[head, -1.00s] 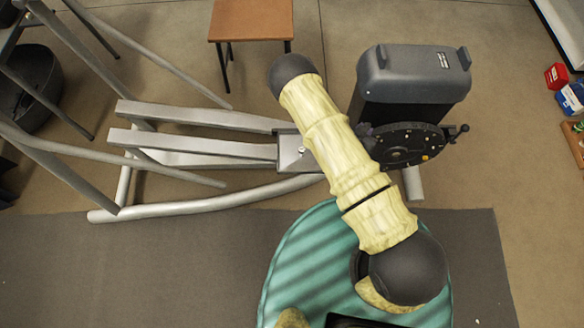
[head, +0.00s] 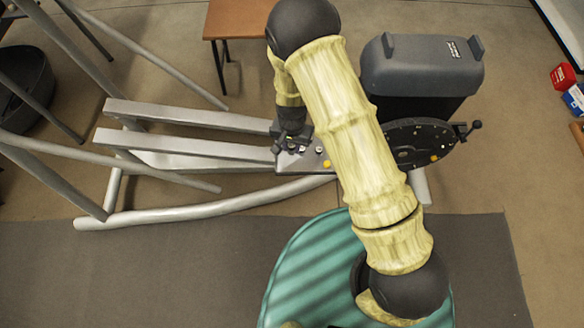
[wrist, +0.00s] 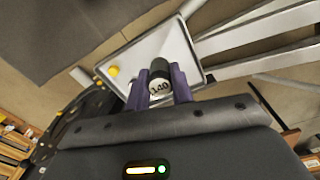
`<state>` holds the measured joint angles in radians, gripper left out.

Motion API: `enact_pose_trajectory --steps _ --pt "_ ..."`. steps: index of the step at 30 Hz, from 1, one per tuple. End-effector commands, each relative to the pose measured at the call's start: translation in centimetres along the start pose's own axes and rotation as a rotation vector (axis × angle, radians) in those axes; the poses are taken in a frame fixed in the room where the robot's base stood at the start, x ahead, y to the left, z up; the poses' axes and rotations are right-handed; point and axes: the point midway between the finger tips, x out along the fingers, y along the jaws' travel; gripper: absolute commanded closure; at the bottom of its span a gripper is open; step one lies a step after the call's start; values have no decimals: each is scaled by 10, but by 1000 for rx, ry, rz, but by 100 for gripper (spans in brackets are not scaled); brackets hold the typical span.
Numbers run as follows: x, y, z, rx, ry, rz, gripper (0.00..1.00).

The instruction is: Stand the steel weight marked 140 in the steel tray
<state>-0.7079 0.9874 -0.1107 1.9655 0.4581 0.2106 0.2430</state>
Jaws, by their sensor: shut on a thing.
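The weight marked 140 (wrist: 159,87) is a short cylinder with a pale face reading 140 and a dark far part. It sits between the two fingers of my gripper (wrist: 160,91), which is shut on it. The steel tray (wrist: 172,42) is a shallow grey tray with a dark rim, beyond and below the fingertips in the wrist view. In the head view my gripper (head: 291,143) is over the tray's left part, and the tray (head: 312,164) is partly hidden by my arm. I cannot tell whether the weight touches the tray.
Grey machine rails (head: 190,118) run left from the tray. A dark flywheel disc (head: 418,143) and grey housing (head: 420,65) stand right. A wooden stool (head: 232,20) is behind.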

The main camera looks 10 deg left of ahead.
Motion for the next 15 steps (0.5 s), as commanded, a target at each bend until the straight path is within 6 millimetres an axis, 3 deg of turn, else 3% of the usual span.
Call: enact_pose_trajectory --steps 10,15 --pt "1 1 0 -1 -4 1 100" --pt "24 1 1 1 -7 3 100"
